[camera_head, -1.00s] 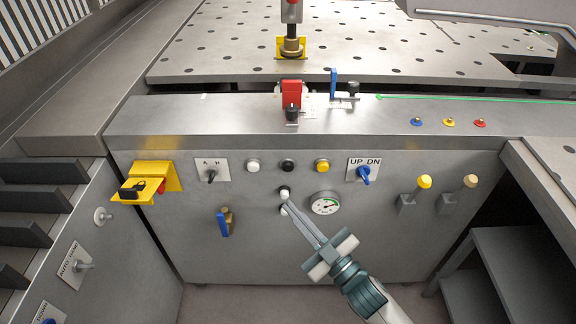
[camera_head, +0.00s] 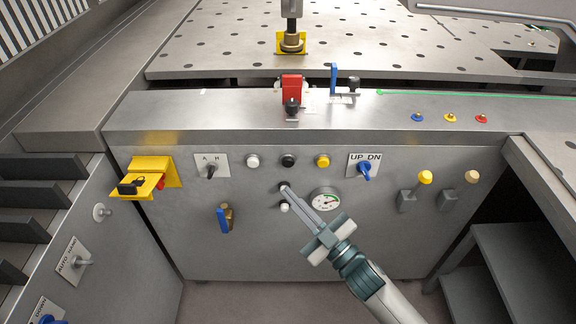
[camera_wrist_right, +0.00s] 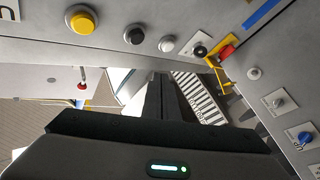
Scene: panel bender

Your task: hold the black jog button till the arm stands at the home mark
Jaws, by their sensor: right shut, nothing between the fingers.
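One (camera_head: 288,160) sits between the white and yellow buttons, and also shows in the wrist view (camera_wrist_right: 134,35). A pale beam (camera_head: 490,17) spans the top right. I cannot identify the home mark. My left gripper is not in view.
Close by are a gauge (camera_head: 325,200), a blue-handled valve (camera_head: 224,218), the A/H switch (camera_head: 211,170) and the UP/DN switch (camera_head: 364,168). A yellow bracket (camera_head: 155,176) juts out at left. The panel below the gauge is bare.

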